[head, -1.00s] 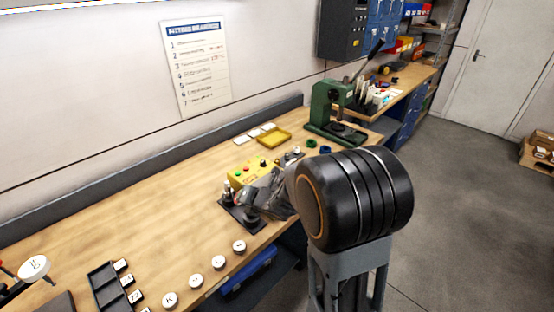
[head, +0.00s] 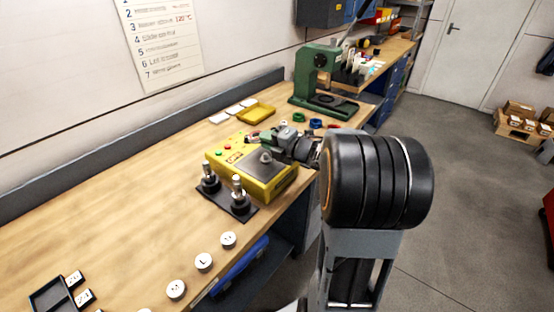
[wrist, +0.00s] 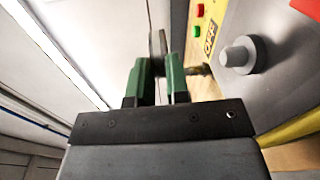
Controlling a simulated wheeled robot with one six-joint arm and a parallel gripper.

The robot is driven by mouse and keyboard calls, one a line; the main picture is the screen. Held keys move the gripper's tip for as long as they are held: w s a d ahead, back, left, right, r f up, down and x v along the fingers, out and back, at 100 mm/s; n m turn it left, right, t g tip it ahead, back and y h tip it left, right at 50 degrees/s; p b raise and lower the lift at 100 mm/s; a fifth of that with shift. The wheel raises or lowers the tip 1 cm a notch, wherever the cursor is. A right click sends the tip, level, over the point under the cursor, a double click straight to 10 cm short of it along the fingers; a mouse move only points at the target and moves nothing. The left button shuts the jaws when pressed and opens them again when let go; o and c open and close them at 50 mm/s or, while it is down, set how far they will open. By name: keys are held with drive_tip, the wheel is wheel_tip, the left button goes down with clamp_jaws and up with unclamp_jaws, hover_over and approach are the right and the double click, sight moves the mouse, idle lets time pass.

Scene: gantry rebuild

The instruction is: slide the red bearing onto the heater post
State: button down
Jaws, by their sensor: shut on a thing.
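The yellow heater (head: 282,187) stands on the bench with a dark top plate. Its short grey post (head: 266,156) stands up from that plate and is bare; the post (wrist: 238,55) also shows right of my fingers in the wrist view. My gripper (head: 262,137) is above the heater's far side, behind the post in the head view. In the wrist view its green fingers (wrist: 160,78) are shut on a thin ring, the bearing (wrist: 158,48), seen nearly edge-on and looking dark grey. The bearing is apart from the post. A little red shows near the fingertips in the head view.
A black stand (head: 225,202) with two upright pins is in front of the heater. Green and blue rings (head: 315,123) lie behind my wrist. A green press (head: 318,75) and yellow tray (head: 256,112) stand farther back. White numbered discs (head: 203,261) line the front edge.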

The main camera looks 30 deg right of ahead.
sight(277, 164)
drive_tip(key=shift+s+d+f+m+t+y+b, duration=0.15)
drive_tip(key=shift+s+d+f+y+b, duration=0.05)
drive_tip(key=shift+s+d+y+b, duration=0.2)
drive_tip(key=shift+s+d+f+m+t+y+b, duration=0.15)
drive_tip(key=shift+s+d+y+b, duration=0.15)
drive_tip(key=shift+d, duration=0.2)
drive_tip(key=shift+s+d+r, duration=0.1)
drive_tip(key=shift+s+d, duration=0.05)
drive_tip(key=shift+d, duration=0.05)
drive_tip(key=shift+f+b, duration=0.5)
drive_tip(key=shift+f, duration=0.05)
drive_tip(key=shift+f+b, duration=1.25)
drive_tip(key=shift+f, duration=0.85)
drive_tip(key=shift+f+b, duration=0.4)
drive_tip(key=shift+s+a+f+b, duration=0.1)
drive_tip(key=shift+s+f+b, duration=0.05)
drive_tip(key=shift+f+b, duration=0.4)
drive_tip(key=c, duration=1.3)
unclamp_jaws()
drive_tip(key=shift+o, duration=0.4)
drive_tip(key=shift+s+d+f, duration=0.15)
drive_tip(key=shift+s+d, duration=0.05)
drive_tip(key=shift+o, duration=0.9)
drive_tip(key=r+v, duration=0.1)
drive_tip(key=v, duration=1.2)
drive_tip(key=shift+d+b, duration=0.15)
drive_tip(key=shift+b, duration=0.25)
